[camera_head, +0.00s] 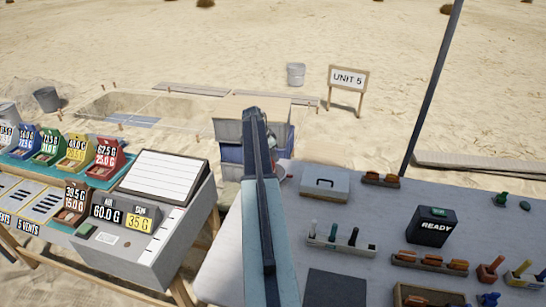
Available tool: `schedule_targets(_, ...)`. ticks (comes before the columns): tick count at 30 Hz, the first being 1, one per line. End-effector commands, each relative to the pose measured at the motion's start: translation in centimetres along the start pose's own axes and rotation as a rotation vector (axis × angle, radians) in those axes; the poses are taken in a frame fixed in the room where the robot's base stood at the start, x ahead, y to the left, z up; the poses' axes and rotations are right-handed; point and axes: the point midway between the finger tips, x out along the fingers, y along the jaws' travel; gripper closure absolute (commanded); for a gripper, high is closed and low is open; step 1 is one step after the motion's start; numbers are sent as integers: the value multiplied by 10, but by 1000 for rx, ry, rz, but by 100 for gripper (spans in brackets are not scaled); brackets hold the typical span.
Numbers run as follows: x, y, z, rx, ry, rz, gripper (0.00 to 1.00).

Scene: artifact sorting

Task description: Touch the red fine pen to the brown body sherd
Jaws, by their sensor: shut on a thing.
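My arm (268,220) rises through the middle of the view and covers what lies behind it. My gripper is hidden behind the arm; its jaws cannot be made out. A small red and pale bit (279,172) shows at the arm's right side, too small to identify. No red fine pen can be made out. A pen rack (340,246) on the right table holds several upright dark and green pens. Brown sherds lie in a long tray (428,267) and on a small holder (381,181) at the back; I cannot tell which is the body sherd.
The right table (380,210) also bears a grey box (325,183), a black READY block (431,226) and a dark mat (335,289). A scale (150,230) and colored weight bins (75,150) stand at left. A dark pole (430,90) rises behind the table.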

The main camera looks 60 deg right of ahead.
Motion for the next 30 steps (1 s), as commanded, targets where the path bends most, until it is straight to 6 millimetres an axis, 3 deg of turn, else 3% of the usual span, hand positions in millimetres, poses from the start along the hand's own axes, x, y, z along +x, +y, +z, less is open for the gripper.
schedule_targets(14,-1,0,0,0,-1,1,100)
schedule_targets(30,-35,0,-14,0,0,0,100)
